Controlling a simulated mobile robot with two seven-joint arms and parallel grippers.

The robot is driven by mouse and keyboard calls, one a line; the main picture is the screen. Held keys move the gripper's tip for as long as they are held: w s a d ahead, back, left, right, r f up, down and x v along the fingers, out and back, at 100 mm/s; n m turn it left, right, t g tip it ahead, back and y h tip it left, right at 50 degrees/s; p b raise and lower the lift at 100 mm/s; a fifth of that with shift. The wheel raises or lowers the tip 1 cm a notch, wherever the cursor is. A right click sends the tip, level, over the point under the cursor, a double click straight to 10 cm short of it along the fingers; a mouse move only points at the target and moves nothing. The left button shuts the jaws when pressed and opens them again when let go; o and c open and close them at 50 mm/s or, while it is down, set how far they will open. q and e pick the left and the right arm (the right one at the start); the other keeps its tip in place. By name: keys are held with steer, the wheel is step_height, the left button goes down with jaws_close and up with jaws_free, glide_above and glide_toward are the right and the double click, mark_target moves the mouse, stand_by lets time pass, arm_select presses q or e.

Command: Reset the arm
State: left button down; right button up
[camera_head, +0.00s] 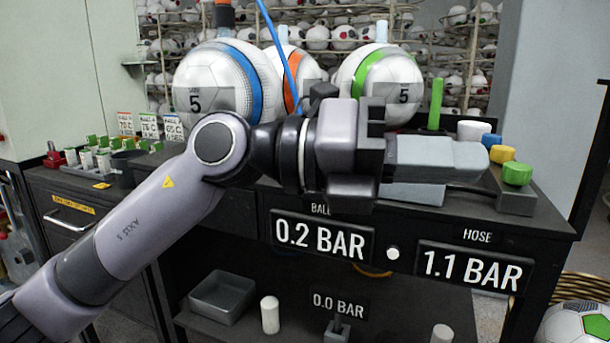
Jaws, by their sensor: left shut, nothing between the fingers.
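My left arm comes in from the lower left and reaches across the front of the workbench. My left gripper (436,157) points right with its fingers together and nothing between them. It is above the bench top, in front of the balls and left of the knobs. It hides part of the bench behind it. My right gripper is not in view.
Balls with a blue stripe (246,78), an orange stripe (291,70) and a green stripe (384,84) stand behind my arm. A green upright post (435,104) and yellow (502,153) and green (517,173) knobs are near the gripper. Displays (323,238) hang on the bench front.

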arm_select(q)
steer(key=w+a+f+n+t+y, duration=0.2)
steer(key=w+a+f+n+t, duration=0.2)
steer(key=a+f+n+t, duration=0.5)
steer(key=w+a+f+n+t+y, duration=0.2)
steer(key=w+a+f+n+t, duration=0.3)
steer(key=n, duration=0.8)
steer(key=w+a+f+n+t+y, duration=0.1)
steer(key=w+a+f+n+t, duration=0.25)
steer(key=f+n+t, duration=0.65)
steer(key=s+a+f+n+g+y, duration=0.2)
steer(key=s+a+f+n+y, duration=0.15)
steer(key=f, duration=0.55)
steer(key=s+a+f+n+g+y, duration=0.3)
steer(key=a+f+n+y, duration=0.15)
steer(key=f, duration=0.35)
steer(key=s+a+f+n+g+y, duration=0.1)
steer(key=s+a+f+n+g, duration=0.15)
steer(key=s+f, duration=0.45)
steer(key=s+a+f+n+g+y, duration=0.1)
steer(key=s+a+f+n+g, duration=0.15)
steer(key=s+f, duration=0.45)
step_height(320, 180, up, 16)
steer(key=a+m+p, duration=0.1)
steer(key=p, duration=1.7)
steer(key=shift+a+r+y+p, duration=0.2)
steer(key=shift+a+y+p, duration=0.1)
steer(key=shift+a, duration=0.05)
